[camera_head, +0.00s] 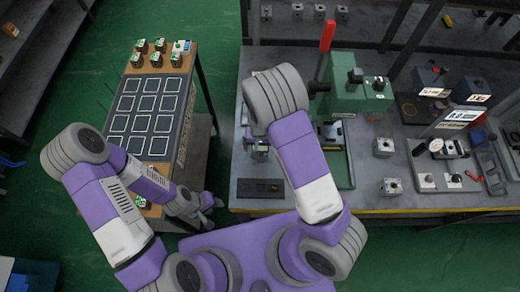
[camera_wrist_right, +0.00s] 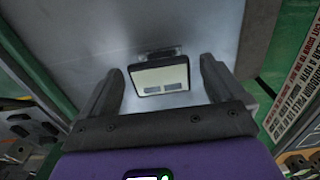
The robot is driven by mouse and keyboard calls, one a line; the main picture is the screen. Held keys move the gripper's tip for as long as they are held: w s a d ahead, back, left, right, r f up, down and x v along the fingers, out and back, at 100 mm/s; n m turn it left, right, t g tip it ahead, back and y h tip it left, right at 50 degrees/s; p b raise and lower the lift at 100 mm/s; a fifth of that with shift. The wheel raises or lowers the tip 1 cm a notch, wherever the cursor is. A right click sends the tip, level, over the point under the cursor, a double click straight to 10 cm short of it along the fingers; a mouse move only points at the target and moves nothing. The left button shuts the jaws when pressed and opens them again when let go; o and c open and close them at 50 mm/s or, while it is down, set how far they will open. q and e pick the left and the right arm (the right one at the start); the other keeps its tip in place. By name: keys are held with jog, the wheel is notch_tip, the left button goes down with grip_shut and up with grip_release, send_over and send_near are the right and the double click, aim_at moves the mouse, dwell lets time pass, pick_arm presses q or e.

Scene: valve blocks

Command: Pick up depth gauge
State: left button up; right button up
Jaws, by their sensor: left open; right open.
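A small device with a black frame and a pale face (camera_wrist_right: 163,78) stands on a grey tabletop in the right wrist view. It lies between the two fingers of my right gripper (camera_wrist_right: 158,85), with space on both sides. It looks like the depth gauge, but I cannot be sure. My right gripper is open. In the head view it is mostly hidden beside my right forearm, at the workbench's left end. My left gripper (camera_head: 208,208) appears open and empty, low beside the cart.
The grey workbench (camera_head: 370,205) carries a green press (camera_head: 357,95) with a red handle, metal blocks (camera_head: 383,147) and a black plate (camera_head: 261,188). A cart (camera_head: 195,112) with outlined squares and several small parts stands left. Green floor separates them.

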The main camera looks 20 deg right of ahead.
notch_tip(320, 180, down, 2)
jog(key=shift+f, duration=0.25)
jog(key=c, duration=1.1)
